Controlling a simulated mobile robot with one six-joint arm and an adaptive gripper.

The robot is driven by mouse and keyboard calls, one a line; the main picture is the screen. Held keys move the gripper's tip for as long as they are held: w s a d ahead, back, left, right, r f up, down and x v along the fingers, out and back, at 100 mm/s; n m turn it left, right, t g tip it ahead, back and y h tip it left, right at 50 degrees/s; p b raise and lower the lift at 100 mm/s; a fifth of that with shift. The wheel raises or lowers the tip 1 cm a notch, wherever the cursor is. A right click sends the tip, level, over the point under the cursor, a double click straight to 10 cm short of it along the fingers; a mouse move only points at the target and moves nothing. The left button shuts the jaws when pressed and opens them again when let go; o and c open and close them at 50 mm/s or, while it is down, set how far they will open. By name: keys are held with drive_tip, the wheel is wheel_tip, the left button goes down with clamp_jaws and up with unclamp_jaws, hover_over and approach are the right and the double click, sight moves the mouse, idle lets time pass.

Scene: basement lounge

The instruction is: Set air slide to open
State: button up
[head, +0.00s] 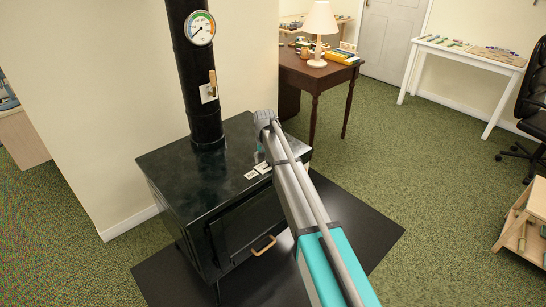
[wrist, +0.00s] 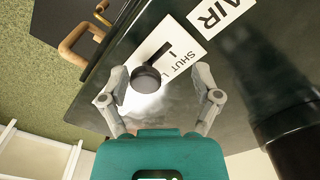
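The air slide shows in the wrist view as a round black knob (wrist: 146,78) standing over a white label (wrist: 172,50) that reads SHUT. Part of that label is covered by the knob. A second white label (wrist: 218,12) reads AIR. Both lie on the dark top of the stove (head: 190,170). My gripper (wrist: 160,74) is open, with one finger on each side of the knob. The knob is nearer the left finger, and I cannot tell if they touch. In the head view my arm hides the knob and most of my gripper.
The black stove pipe (head: 190,60) rises from the stove top and carries a gauge (head: 201,28) and a damper handle (head: 212,84). The stove door has a wooden handle (head: 263,246). A brown desk (head: 315,75) with a lamp (head: 319,30) stands behind.

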drive_tip(key=shift+s+a+r+p, duration=0.3)
drive_tip(key=shift+a+r+p, duration=0.05)
drive_tip(key=shift+r, duration=0.05)
wheel_tip(320, 180, up, 13)
drive_tip(key=p, duration=1.4)
drive_tip(key=s+d+r, duration=0.1)
drive_tip(key=s+d, duration=1.3)
drive_tip(key=s, duration=0.3)
drive_tip(key=shift+s+d+r+p, duration=0.2)
drive_tip(key=shift+s+r+p, duration=0.1)
drive_tip(key=shift+r+p, duration=0.1)
drive_tip(key=s+d, duration=0.3)
drive_tip(key=s, duration=0.4)
drive_tip(key=s+d, duration=0.4)
drive_tip(key=s, duration=0.4)
